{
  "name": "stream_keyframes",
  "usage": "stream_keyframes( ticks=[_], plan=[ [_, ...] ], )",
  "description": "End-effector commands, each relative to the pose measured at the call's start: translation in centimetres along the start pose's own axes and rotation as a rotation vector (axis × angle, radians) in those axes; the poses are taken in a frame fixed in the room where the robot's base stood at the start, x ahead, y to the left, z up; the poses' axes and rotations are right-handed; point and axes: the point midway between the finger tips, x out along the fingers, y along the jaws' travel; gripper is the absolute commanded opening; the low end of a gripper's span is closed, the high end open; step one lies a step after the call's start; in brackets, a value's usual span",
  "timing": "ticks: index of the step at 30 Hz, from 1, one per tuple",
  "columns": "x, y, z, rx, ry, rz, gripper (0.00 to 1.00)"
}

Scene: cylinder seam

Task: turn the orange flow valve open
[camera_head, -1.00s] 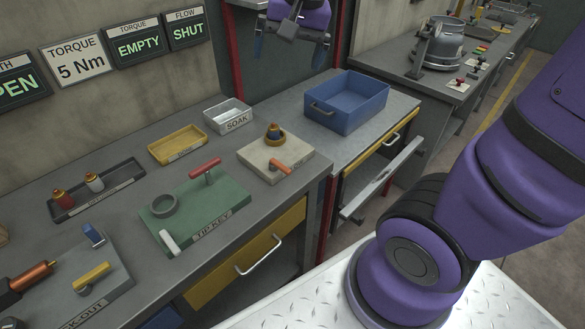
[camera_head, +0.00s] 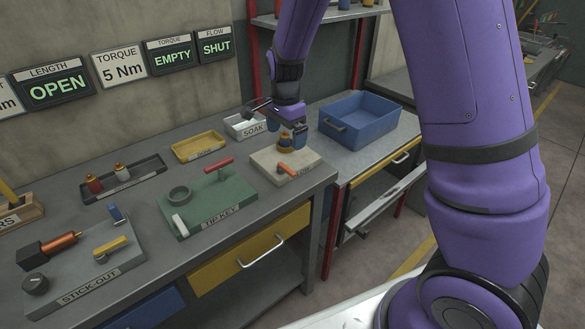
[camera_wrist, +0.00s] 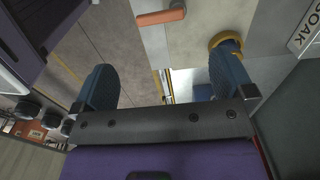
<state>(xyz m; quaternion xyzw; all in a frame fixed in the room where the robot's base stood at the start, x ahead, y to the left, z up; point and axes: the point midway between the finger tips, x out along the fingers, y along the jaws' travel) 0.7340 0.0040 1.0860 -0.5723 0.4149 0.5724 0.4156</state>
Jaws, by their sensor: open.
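The orange valve lever (camera_head: 287,168) lies on the front of a pale beige block (camera_head: 264,166) near the right end of the workbench. A brass fitting (camera_head: 285,141) stands behind it on the same block. My gripper (camera_head: 287,130) is above the back of the block, close over the brass fitting; I cannot tell whether they touch. In the wrist view, my gripper (camera_wrist: 162,65) is open with nothing between its two blue fingers. The orange lever (camera_wrist: 160,16) shows beyond the fingers at the top, and the brass fitting (camera_wrist: 226,42) near the right finger. The FLOW sign (camera_head: 215,44) reads SHUT.
A green TIP KEY board (camera_head: 198,218) with a red-handled key is left of the block. A white SOAK tray (camera_head: 240,125) and a yellow tray (camera_head: 198,147) stand behind. A blue bin (camera_head: 356,118) is to the right. A drawer (camera_head: 375,213) stands open below it.

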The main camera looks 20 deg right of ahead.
Motion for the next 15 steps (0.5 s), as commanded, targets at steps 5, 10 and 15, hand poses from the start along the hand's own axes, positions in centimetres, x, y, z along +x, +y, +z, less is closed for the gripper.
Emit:
stream_keyframes(
  ticks=[5,10,15],
  plan=[
    [1.6,0.0,-0.1,0.004,0.001,0.004,1.00],
    [4.5,0.1,0.0,0.003,0.000,0.005,1.00],
    [7.4,0.0,0.0,0.003,0.000,0.004,1.00]
  ],
)
